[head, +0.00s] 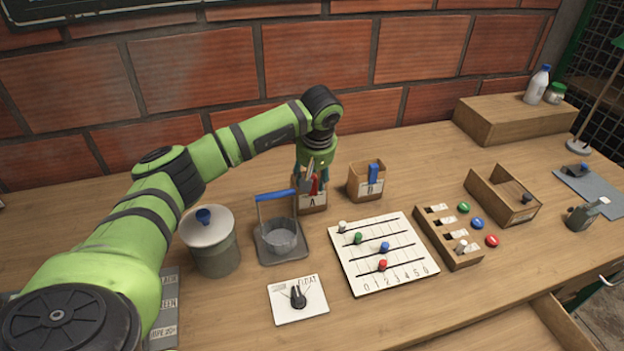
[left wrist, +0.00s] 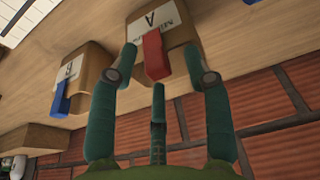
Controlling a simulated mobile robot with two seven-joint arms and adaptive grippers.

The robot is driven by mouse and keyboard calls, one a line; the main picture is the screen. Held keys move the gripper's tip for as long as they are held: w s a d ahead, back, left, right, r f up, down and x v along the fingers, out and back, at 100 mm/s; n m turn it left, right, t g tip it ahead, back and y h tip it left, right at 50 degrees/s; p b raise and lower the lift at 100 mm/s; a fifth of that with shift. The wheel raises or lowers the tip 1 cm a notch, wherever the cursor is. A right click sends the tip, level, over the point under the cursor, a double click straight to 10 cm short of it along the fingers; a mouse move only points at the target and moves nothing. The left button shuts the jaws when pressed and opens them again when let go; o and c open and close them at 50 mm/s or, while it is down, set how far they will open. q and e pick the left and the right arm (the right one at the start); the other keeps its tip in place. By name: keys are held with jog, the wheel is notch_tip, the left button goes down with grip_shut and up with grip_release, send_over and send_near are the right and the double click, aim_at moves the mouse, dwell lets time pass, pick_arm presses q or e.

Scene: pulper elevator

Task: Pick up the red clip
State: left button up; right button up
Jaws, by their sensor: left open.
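The red clip (head: 314,185) is at the top of the small wooden box marked A (head: 312,204). In the left wrist view the red clip (left wrist: 155,56) hangs over the edge of box A (left wrist: 180,36). My left gripper (head: 312,177) points down at box A from above. In the head view the gripper partly hides the clip. My right gripper is not in view.
Box B (head: 367,182) with a blue clip (head: 373,174) stands close to the right of box A. A blue-handled holder (head: 281,239) and a lidded grey pot (head: 210,241) stand to the left. A slider board (head: 382,254) lies in front. The brick wall (head: 180,75) is behind.

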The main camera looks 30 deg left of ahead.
pick_arm(q)
jog(key=shift+w+f, duration=0.1)
jog(key=shift+f, duration=0.1)
jog(key=c, duration=0.8)
jog(key=shift+o, duration=0.3)
jog(key=shift+r, duration=0.15)
